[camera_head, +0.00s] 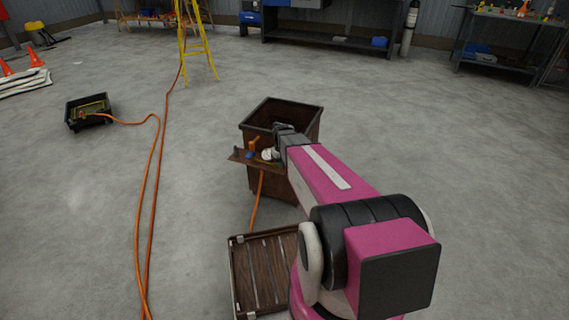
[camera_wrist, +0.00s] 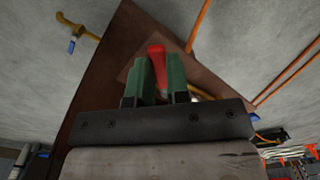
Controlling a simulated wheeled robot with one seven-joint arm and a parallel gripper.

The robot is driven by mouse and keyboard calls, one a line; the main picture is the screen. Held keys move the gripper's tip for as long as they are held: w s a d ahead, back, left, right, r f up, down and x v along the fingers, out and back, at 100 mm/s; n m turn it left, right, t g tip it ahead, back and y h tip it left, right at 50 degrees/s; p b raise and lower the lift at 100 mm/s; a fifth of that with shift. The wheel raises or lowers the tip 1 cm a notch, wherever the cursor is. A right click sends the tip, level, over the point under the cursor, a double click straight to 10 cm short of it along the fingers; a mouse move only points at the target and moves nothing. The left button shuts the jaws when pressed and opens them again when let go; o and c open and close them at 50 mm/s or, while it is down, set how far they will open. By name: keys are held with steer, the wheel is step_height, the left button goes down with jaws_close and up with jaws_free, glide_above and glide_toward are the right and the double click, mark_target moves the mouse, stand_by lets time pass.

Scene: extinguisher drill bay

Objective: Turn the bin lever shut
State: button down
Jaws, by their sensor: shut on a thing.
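The brown, rusty open-topped bin (camera_head: 303,117) stands mid-floor, with a small brown shelf (camera_head: 240,157) on its near side. A red lever (camera_wrist: 157,58) shows in the wrist view, standing over a brown plate. My gripper (camera_wrist: 160,84) has its two green fingers on either side of the lever and is shut on it. In the head view my arm reaches to the bin's near side and hides part of it. The lever's base and its pivot are hidden behind the fingers.
Small blue and orange fittings (camera_head: 252,146) sit on the shelf. An orange hose (camera_head: 152,190) runs across the floor at left to a black tray (camera_head: 88,112). A slatted brown crate (camera_head: 238,275) lies in front of the bin. A yellow ladder (camera_head: 196,45) stands behind. The right floor is clear.

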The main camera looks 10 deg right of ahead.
steer(key=shift+w+a+m, duration=0.15)
steer(key=shift+a+m, duration=0.55)
steer(key=shift+m, duration=0.95)
steer(key=shift+w+a+m, duration=0.15)
steer(key=shift+a+m, duration=0.6)
steer(key=shift+m, duration=0.85)
steer(key=shift+w+a+m, duration=0.15)
steer(key=shift+a+m, duration=0.55)
steer(key=shift+m, duration=0.95)
steer(key=c, duration=1.1)
jaws_free()
step_height(320, 180, up, 11)
steer(key=shift+f, duration=0.1)
steer(key=s+n, duration=0.2)
steer(key=s, duration=0.5)
steer(key=s+r+n, duration=0.1)
steer(key=s+n, duration=0.1)
steer(key=s, duration=0.5)
steer(key=s+n, duration=0.3)
steer(key=s, duration=0.4)
steer(key=shift+s+r, duration=0.3)
